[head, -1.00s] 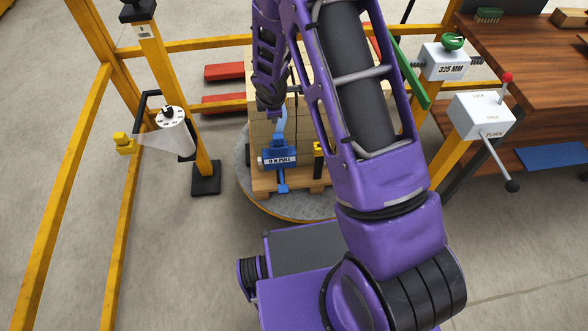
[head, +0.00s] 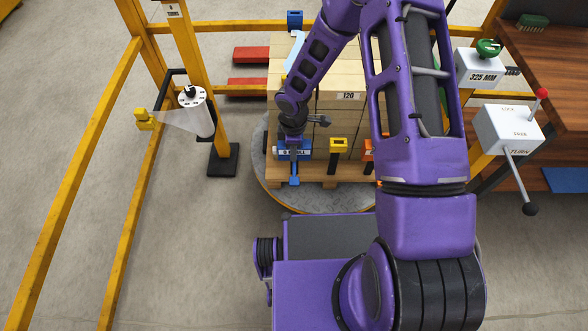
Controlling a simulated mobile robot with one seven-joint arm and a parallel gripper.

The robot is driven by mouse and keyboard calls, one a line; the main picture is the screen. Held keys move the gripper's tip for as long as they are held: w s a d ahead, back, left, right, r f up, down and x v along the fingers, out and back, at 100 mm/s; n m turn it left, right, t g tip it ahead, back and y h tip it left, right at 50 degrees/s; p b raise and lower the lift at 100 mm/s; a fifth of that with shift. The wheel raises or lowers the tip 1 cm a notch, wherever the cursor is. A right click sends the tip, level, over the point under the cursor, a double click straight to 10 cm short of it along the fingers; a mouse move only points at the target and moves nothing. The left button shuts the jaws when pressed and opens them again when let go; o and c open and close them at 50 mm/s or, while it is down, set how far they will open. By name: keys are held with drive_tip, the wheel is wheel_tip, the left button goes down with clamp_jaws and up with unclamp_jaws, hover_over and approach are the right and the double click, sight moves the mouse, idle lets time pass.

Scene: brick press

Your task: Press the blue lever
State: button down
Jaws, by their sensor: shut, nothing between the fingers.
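The blue ratchet body (head: 280,153), with a white label, sits low on the front of the pallet load (head: 338,118). A blue tail (head: 294,181) hangs below it over the pallet edge. My gripper (head: 294,147) is shut and empty, pointing down right at the ratchet. It covers the middle of the ratchet and part of its label. The lever's upper part is hidden behind my gripper, so I cannot tell its angle or whether there is contact.
A yellow ratchet (head: 338,146) and an orange one (head: 369,146) sit to the right. A grey control box (head: 508,128) with a handle is right. Grey floor is open in front at left.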

sight(294, 183)
wheel_tip(294, 183, down, 14)
drive_tip(key=shift+r+b, duration=0.1)
drive_tip(key=shift+b, duration=0.5)
drive_tip(key=f+b, duration=0.1)
drive_tip(key=b, duration=0.1)
drive_tip(key=f+b, duration=0.1)
drive_tip(key=shift+s+f+b, duration=0.25)
drive_tip(key=shift+s+b, duration=0.1)
wheel_tip(294, 183, down, 2)
drive_tip(key=b, duration=0.3)
drive_tip(key=shift+s+f, duration=0.1)
drive_tip(key=shift+r, duration=0.25)
drive_tip(key=shift+r+p, duration=0.1)
drive_tip(key=shift+p, duration=0.2)
drive_tip(key=shift+r+p, duration=0.4)
drive_tip(key=shift+r, duration=0.3)
